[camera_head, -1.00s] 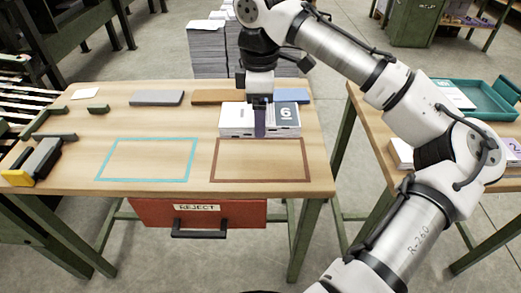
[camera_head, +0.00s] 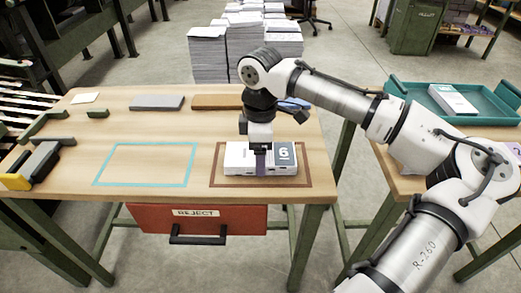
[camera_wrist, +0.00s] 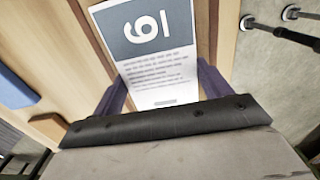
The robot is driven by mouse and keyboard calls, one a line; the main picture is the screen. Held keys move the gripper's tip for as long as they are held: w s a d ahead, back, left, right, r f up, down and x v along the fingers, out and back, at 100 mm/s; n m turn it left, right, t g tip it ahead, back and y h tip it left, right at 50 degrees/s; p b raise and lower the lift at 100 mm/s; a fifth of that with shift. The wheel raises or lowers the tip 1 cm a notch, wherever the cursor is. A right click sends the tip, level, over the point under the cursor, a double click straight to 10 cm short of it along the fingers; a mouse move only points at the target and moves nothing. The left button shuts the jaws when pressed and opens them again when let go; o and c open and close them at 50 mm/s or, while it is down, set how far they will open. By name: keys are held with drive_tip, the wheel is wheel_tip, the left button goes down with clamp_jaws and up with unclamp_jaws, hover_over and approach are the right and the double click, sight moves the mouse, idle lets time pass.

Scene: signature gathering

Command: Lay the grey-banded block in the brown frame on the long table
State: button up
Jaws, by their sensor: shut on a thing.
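The block (camera_head: 240,158) is a white stack of pages with a grey band marked 6 on its top right. It is over the brown frame (camera_head: 221,180) on the long table (camera_head: 75,165), within the outline as seen from the head; I cannot tell whether it touches the wood. My gripper (camera_head: 260,166) is shut on the block from above, one purple finger showing on its near side. In the wrist view the block's printed top and grey band (camera_wrist: 150,32) lie between the two fingers (camera_wrist: 160,95).
An empty teal frame (camera_head: 145,164) is to the left. Grey (camera_head: 157,102) and brown (camera_head: 216,101) slabs and a blue piece (camera_head: 294,103) lie along the back. A red drawer marked REJECT (camera_head: 199,218) hangs below the front edge. A teal tray (camera_head: 470,108) is on the right table.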

drive_tip(key=shift+f, duration=0.15)
drive_tip(key=o, duration=1.3)
drive_tip(key=shift+c, duration=0.2)
wheel_tip(320, 180, up, 12)
drive_tip(key=p, duration=0.1)
drive_tip(key=shift+r+p, duration=0.2)
drive_tip(key=shift+p, duration=0.2)
